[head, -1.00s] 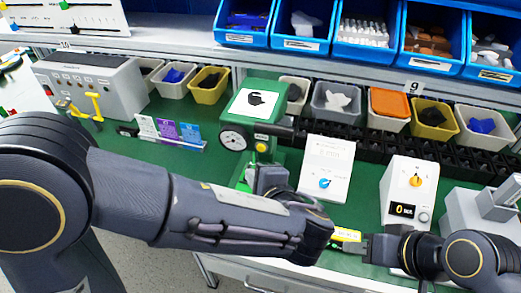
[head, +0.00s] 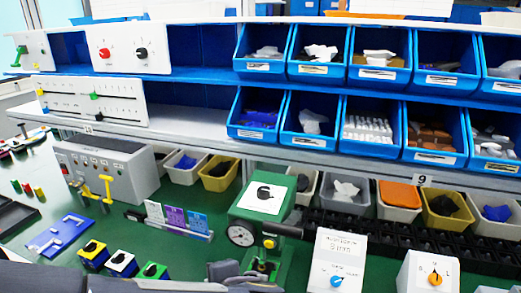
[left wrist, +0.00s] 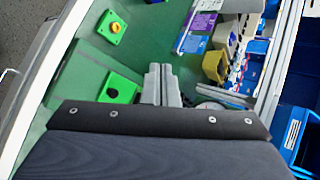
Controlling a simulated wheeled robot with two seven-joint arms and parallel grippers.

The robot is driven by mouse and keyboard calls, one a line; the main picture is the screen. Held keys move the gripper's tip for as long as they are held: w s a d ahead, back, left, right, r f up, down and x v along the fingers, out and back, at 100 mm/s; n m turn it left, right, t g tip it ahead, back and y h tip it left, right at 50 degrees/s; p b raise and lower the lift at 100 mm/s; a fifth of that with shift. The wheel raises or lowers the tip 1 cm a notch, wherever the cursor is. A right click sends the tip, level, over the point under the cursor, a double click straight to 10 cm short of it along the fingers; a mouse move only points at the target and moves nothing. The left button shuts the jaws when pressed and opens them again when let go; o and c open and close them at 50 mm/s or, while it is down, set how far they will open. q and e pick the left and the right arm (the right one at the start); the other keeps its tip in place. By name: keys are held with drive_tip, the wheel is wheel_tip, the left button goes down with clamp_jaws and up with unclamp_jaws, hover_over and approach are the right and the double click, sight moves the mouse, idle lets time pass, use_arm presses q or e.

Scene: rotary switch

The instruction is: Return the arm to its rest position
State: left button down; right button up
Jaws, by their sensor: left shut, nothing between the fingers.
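My left gripper (left wrist: 160,70) is shut and empty in the left wrist view, its fingers close together above the green bench surface. My dark arm runs along the bottom edge of the head view. A green stand with a black rotary knob (head: 264,191) on a white plate and a round gauge is at the centre. A white box with a blue knob (head: 337,281) is right of it, and a white box with an orange knob (head: 435,278) is farther right. Both are cut off at the bottom. My right gripper is not in view.
A grey control box (head: 105,168) with yellow levers stands behind. Blue bins (head: 376,125) and a shelf (head: 200,140) line the back. Green bench (head: 190,195) shows between.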

use_arm(q)
drive_tip(key=s+a+f+n+g+h, duration=0.2)
drive_tip(key=s+a+n+g, duration=0.35)
drive_tip(key=a, duration=0.45)
drive_tip(key=s+a+n+t+h, duration=0.1)
drive_tip(key=s+n+t+h, duration=0.2)
drive_tip(key=s+n+h, duration=0.4)
drive_tip(key=s+n, duration=0.2)
drive_tip(key=n, duration=0.1)
drive_tip(key=shift+a+h, duration=0.2)
drive_tip(key=shift+h, duration=0.2)
